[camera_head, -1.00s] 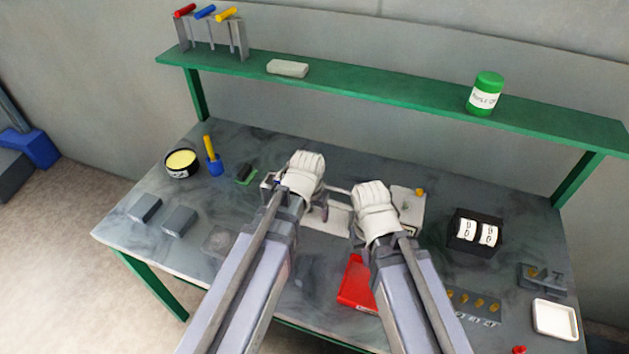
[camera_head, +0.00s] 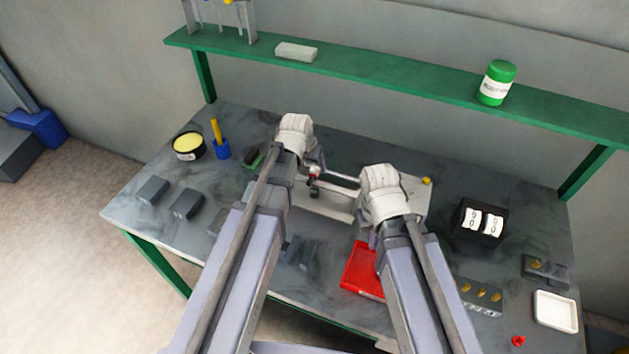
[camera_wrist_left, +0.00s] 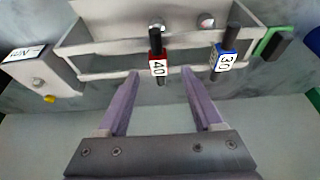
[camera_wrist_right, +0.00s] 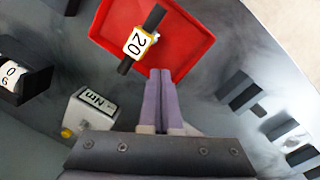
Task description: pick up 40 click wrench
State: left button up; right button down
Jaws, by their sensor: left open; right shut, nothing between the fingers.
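The 40 click wrench (camera_wrist_left: 158,62), dark with a red band and a white "40" label, stands in a pale rack (camera_wrist_left: 105,48) in the left wrist view. Its red band also shows in the head view (camera_head: 313,178). My left gripper (camera_wrist_left: 160,73) is open, its two fingertips to either side of the wrench in the picture; I cannot tell whether they touch it. A blue-banded 30 wrench (camera_wrist_left: 224,57) stands beside it in the rack. My right gripper (camera_wrist_right: 160,72) is shut and empty, near a yellow-banded 20 wrench (camera_wrist_right: 139,42) in a red tray (camera_wrist_right: 195,45).
A light box marked "Nm" (camera_wrist_right: 93,108) and a black box with number drums (camera_head: 480,222) stand to the right. A yellow-topped tin (camera_head: 188,146) and a blue holder (camera_head: 222,150) stand at the left. A green shelf (camera_head: 390,77) runs above the bench.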

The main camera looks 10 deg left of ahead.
aim_at(314, 170)
pick_arm(q)
jog(key=shift+b+x, duration=2.5)
jog(key=shift+x, duration=0.1)
jog(key=shift+s, duration=0.1)
jog(key=shift+c, duration=0.4)
grip_shut()
